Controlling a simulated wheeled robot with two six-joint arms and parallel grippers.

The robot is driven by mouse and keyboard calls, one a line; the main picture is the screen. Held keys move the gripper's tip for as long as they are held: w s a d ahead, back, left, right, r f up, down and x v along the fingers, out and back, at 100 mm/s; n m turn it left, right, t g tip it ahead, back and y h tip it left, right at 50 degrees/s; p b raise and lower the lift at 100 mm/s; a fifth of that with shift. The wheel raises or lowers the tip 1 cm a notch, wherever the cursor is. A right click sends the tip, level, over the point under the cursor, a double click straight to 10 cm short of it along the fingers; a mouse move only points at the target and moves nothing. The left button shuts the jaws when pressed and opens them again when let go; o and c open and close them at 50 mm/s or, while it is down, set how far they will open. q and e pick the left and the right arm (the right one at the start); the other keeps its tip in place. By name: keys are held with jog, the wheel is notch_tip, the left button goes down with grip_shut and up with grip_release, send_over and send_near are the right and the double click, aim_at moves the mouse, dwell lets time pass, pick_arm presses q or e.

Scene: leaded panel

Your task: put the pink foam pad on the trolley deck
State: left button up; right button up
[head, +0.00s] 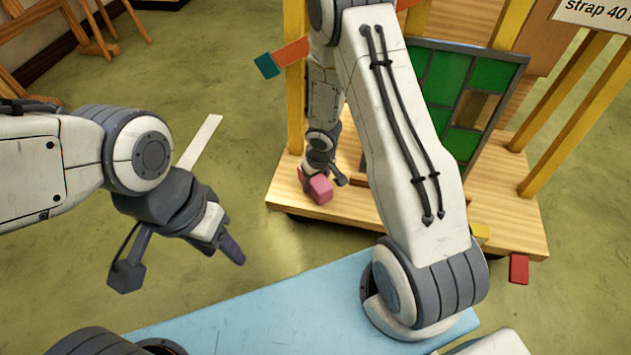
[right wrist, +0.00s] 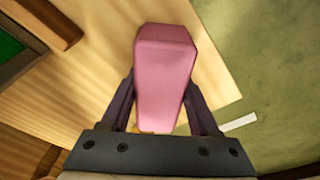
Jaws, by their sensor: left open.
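The pink foam pad (head: 318,188) is at the left front part of the wooden trolley deck (head: 350,207). My right gripper (head: 319,176) reaches down from above with its fingers on both sides of the pad. In the right wrist view the pad (right wrist: 163,75) fills the space between the two dark fingers (right wrist: 162,95), with the light wood deck (right wrist: 75,100) behind it. I cannot tell whether the pad touches the deck or hangs just above it. My left gripper (head: 232,248) is open and empty, left of the trolley above the floor.
A green leaded panel (head: 447,72) stands upright on the trolley, among yellow posts (head: 575,110). A yellow block (head: 480,232) and a red block (head: 519,268) are at the right front. An orange bar with a teal end (head: 267,66) juts out left. A light blue surface (head: 250,310) lies in front.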

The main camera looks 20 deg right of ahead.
jog(key=o, duration=0.4)
jog(key=shift+r, duration=0.1)
jog(key=r+p, duration=0.3)
jog(key=r, duration=0.1)
jog(key=s+r+p, duration=0.1)
jog(key=r+p, duration=0.6)
jog(key=r, duration=0.1)
jog(key=shift+s+d, duration=0.15)
jog(key=shift+s, duration=0.2)
notch_tip(320, 180, up, 7)
jog(key=h, duration=0.1)
send_over(319, 181)
jog(key=a, duration=0.3)
jog(key=s+a+r+n, duration=0.2)
jog(key=s+a+r, duration=0.25)
jog(key=r, duration=0.35)
jog(key=s+a+r+n, duration=0.1)
jog(key=s+a+r, duration=0.1)
jog(key=s, duration=0.4)
jog(key=s+a+r+n+g+y, duration=0.1)
jog(key=s+a+r, duration=0.1)
jog(key=s+r, duration=0.2)
jog(key=s+a+r+n, duration=0.1)
jog(key=s+a+r, duration=0.2)
jog(key=s, duration=0.4)
jog(key=shift+s+r+g+y, duration=0.3)
jog(key=shift+r+g, duration=0.05)
jog(key=shift+g, duration=0.05)
